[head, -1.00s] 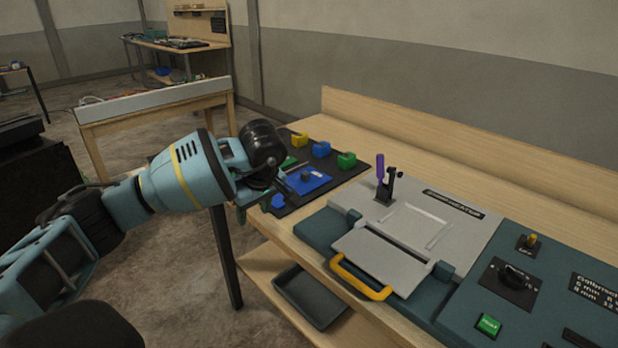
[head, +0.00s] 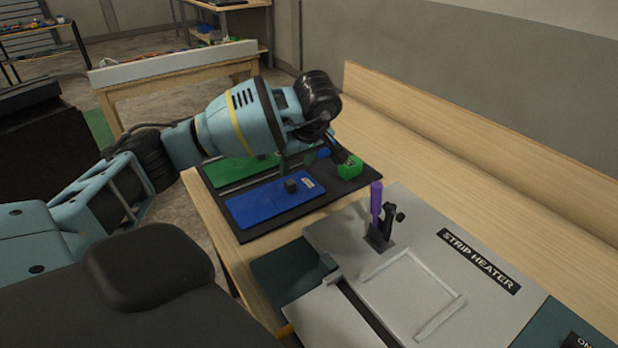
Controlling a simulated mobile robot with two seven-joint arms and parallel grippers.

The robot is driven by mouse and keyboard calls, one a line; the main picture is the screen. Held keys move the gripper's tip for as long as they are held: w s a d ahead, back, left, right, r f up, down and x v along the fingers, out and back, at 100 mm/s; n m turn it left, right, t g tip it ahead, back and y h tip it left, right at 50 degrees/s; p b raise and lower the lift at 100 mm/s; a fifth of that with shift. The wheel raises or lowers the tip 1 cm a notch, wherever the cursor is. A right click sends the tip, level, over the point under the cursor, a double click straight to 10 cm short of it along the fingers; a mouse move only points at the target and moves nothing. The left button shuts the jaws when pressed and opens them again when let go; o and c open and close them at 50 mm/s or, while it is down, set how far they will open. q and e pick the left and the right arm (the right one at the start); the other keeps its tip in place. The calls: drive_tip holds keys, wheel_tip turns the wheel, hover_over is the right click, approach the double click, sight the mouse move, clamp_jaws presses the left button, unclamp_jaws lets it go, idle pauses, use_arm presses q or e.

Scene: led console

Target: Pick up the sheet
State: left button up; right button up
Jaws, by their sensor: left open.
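A flat blue sheet (head: 262,207) lies on the black mat (head: 300,223) at the front left of the bench, with a small dark block (head: 291,185) on it. A flat green sheet (head: 232,172) lies behind it on the same mat, partly hidden by my left arm. My left gripper (head: 315,155) is open and reaches over the mat's right back part, above and behind the blue sheet. One dark finger overlaps a green block (head: 349,169) in the picture; I cannot tell whether they touch. My right gripper is not in view.
The grey strip heater (head: 400,285), with a purple-handled upright lever (head: 376,205), stands to the right of the mat. A blue block (head: 323,153) is partly hidden behind my gripper. The wooden bench (head: 440,150) is clear behind the heater.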

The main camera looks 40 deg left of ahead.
sight(291, 182)
use_arm(q)
drive_tip(key=shift+s+a+f, duration=0.2)
drive_tip(key=shift+s+f, duration=0.05)
drive_tip(key=shift+f, duration=0.25)
drive_tip(key=shift+x, duration=0.75)
drive_tip(key=shift+w+f, duration=0.1)
drive_tip(key=shift+f, duration=0.05)
drive_tip(key=x, duration=0.5)
drive_tip(key=shift+d, duration=0.1)
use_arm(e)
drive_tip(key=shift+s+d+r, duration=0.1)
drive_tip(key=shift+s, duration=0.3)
